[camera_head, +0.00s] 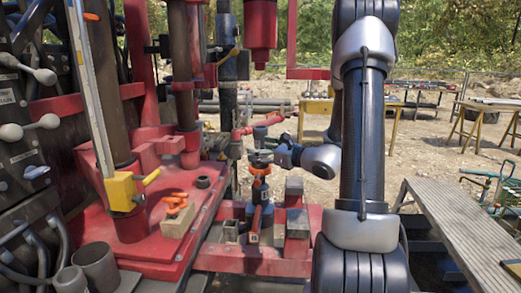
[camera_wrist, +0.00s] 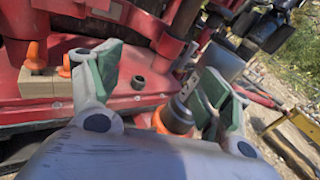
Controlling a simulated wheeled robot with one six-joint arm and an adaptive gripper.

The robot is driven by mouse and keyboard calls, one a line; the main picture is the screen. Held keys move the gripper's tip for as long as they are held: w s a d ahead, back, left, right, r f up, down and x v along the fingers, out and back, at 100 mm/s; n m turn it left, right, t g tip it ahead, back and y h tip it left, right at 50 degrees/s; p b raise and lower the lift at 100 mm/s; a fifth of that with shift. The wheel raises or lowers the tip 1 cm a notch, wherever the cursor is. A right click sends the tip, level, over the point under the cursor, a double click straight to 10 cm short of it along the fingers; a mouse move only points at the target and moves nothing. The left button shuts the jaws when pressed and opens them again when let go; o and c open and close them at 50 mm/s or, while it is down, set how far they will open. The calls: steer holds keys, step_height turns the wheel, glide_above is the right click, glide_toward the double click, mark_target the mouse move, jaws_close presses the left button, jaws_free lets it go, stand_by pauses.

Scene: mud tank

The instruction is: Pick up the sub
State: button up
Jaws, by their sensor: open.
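The thing I take to be the sub (camera_head: 260,188) stands upright in the red frame in the head view, dark with an orange band near its top. In the wrist view, a grey metal cylinder with orange beside it (camera_wrist: 176,117) appears close to the right finger and is probably the same piece; its lower part is hidden by my gripper body. My gripper (camera_wrist: 163,82) is open, its two green-padded fingers spread wide with nothing held between them. In the head view my gripper (camera_head: 262,157) is just above the sub's top; whether they touch is unclear.
The red rig deck (camera_head: 150,238) fills the left, with a wooden block holding orange pieces (camera_head: 178,216) and a small dark ring (camera_head: 203,182). Grey blocks (camera_head: 297,222) stand beside the sub. A grey walkway (camera_head: 470,240) lies at right. Vertical pipes crowd the back left.

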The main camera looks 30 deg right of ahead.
mark_target(264, 145)
steer(key=w+d+f+m+t+h, duration=0.2)
steer(key=w+d+m+h, duration=0.15)
steer(key=d, duration=0.35)
steer(key=w, duration=0.2)
steer(key=w+a, duration=0.1)
steer(key=w, duration=0.1)
steer(key=w+a, duration=0.1)
steer(key=w, duration=0.1)
steer(key=shift+w, duration=0.2)
jaws_close()
steer(key=shift+r, duration=0.1)
